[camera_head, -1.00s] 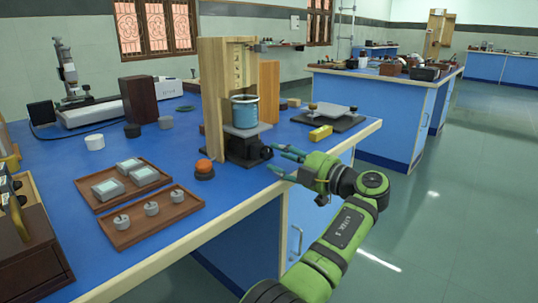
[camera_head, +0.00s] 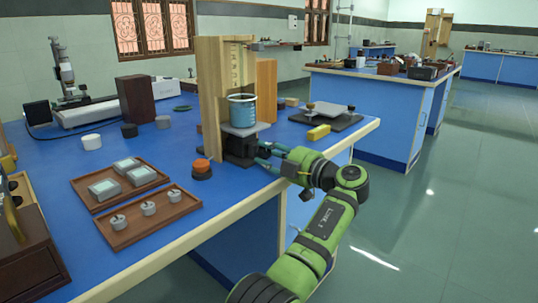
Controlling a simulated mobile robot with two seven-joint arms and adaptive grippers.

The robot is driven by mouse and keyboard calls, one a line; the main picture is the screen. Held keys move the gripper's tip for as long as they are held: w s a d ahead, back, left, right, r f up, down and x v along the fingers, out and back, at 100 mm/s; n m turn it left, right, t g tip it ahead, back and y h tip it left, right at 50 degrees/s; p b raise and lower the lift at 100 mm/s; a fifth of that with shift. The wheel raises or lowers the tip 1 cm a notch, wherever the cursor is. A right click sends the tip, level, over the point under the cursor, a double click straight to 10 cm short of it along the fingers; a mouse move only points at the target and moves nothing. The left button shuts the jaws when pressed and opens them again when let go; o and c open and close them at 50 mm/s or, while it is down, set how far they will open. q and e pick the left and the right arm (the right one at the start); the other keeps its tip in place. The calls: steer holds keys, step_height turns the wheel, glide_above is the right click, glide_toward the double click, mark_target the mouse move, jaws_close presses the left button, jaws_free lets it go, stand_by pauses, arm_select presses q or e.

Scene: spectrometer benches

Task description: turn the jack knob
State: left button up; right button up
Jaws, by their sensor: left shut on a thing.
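The jack (camera_head: 238,148) is a dark lab jack with a grey top plate, standing near the front edge of the blue bench beside a wooden stand. A blue beaker (camera_head: 243,110) rests on its top plate. My left gripper (camera_head: 264,153), green with teal fingers, reaches the right side of the jack. Its fingers are shut on the jack's black knob, which they mostly hide. My right gripper is out of view.
The wooden stand (camera_head: 212,95) rises close behind the jack. An orange-topped knob (camera_head: 202,168) sits just left of the jack. Wooden trays (camera_head: 168,215) with weights lie at the front. A yellow block (camera_head: 318,132) lies to the right.

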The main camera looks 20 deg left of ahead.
arm_select(q)
steer(key=shift+a+r+m, duration=0.1)
steer(key=shift+r+m, duration=0.05)
steer(key=shift+m, duration=1.45)
steer(key=shift+r+m, duration=0.15)
steer(key=shift+m, duration=0.75)
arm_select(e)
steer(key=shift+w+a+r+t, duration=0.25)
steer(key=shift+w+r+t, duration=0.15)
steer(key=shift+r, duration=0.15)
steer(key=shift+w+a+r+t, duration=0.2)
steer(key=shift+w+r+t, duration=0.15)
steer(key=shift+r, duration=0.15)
arm_select(q)
steer(key=o, duration=0.9)
steer(key=shift+s, duration=0.1)
